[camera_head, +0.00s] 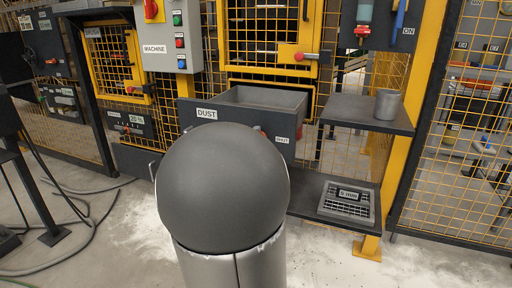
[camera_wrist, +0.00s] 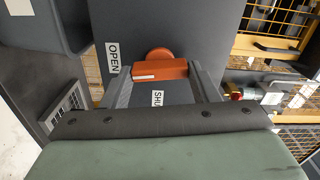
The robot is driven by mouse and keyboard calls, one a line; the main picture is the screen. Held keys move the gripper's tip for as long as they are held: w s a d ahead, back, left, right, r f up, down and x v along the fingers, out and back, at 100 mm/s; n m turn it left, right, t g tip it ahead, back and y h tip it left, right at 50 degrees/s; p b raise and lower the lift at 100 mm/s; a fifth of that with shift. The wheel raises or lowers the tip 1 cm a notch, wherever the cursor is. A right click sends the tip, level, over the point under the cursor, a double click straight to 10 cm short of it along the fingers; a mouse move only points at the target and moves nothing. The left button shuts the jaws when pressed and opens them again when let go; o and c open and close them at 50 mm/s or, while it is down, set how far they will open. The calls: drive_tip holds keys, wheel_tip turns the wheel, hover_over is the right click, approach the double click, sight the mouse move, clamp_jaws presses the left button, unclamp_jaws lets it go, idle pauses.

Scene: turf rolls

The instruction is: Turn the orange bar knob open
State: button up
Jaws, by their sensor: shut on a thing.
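In the wrist view, the orange bar knob (camera_wrist: 160,70) stands on a dark grey panel (camera_wrist: 185,25), with its bar lying crosswise in the picture. A white stripe shows on the left part of the bar. My gripper (camera_wrist: 162,74) is shut on the bar, one finger at each end of it. An OPEN label (camera_wrist: 112,58) is at the upper left of the bar, and a SHUT label (camera_wrist: 157,100) is just below it. In the head view, my arm hides the gripper and most of the panel area near the SHUT label (camera_head: 282,140).
An open grey bin (camera_head: 250,97) marked DUST sits behind my arm. To its right, a shelf (camera_head: 345,112) holds a grey cup (camera_head: 387,104), with a dark slotted tray (camera_head: 346,202) below. Yellow mesh fencing (camera_head: 455,130) and a grey control box (camera_head: 170,35) stand around.

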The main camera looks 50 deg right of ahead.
drive_tip(key=shift+m, duration=0.9)
drive_tip(key=o, duration=1)
drive_tip(key=p+v, duration=0.2)
drive_tip(key=v, duration=1.5)
drive_tip(key=shift+a, duration=0.25)
